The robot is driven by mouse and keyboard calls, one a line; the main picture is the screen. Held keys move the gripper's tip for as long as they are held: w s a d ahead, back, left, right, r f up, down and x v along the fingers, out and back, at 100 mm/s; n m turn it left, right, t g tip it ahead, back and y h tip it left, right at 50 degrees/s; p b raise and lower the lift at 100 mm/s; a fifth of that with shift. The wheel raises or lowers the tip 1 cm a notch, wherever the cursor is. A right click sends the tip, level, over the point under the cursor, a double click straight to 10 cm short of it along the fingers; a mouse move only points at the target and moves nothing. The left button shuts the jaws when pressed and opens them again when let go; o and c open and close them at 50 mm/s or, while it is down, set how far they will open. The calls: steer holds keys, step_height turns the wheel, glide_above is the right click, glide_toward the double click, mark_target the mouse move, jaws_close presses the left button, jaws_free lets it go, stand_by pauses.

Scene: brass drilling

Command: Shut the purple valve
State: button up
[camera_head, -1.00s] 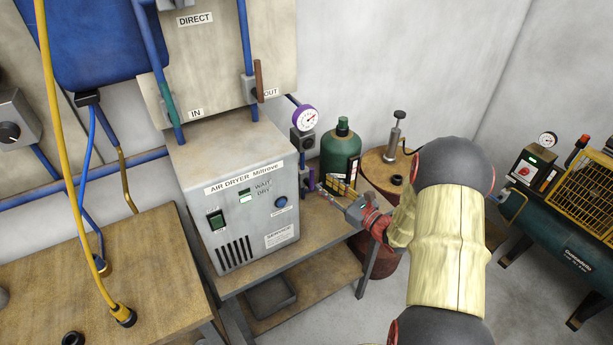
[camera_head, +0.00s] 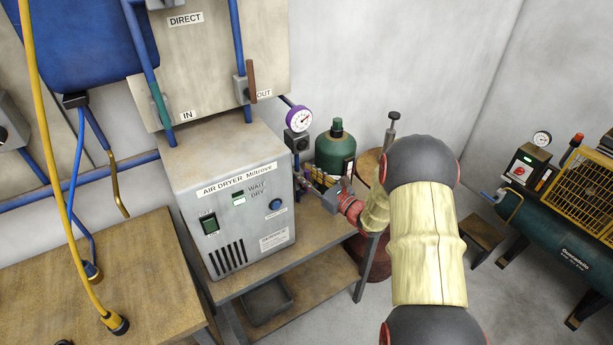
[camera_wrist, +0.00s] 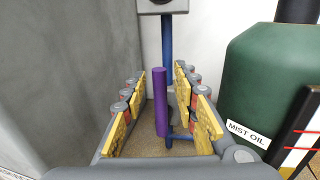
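The purple valve handle (camera_wrist: 160,100) is an upright bar in the middle of the wrist view, beside a blue pipe (camera_wrist: 168,45). It stands between the two yellow-padded fingers of my gripper (camera_wrist: 162,78), with gaps on both sides. The fingers are open and do not appear to touch it. In the head view my gripper (camera_head: 314,186) is just right of the air dryer (camera_head: 232,200), at the small purple valve (camera_head: 301,180), which the fingers partly hide.
A green mist oil bottle (camera_wrist: 272,85) stands close to the right of my gripper. The dryer's grey side wall (camera_wrist: 75,65) is close on the left. A purple-rimmed gauge (camera_head: 299,119) sits above on the pipe. The compressor (camera_head: 560,235) is far right.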

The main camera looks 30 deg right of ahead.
steer(key=shift+c, duration=1.2)
jaws_close()
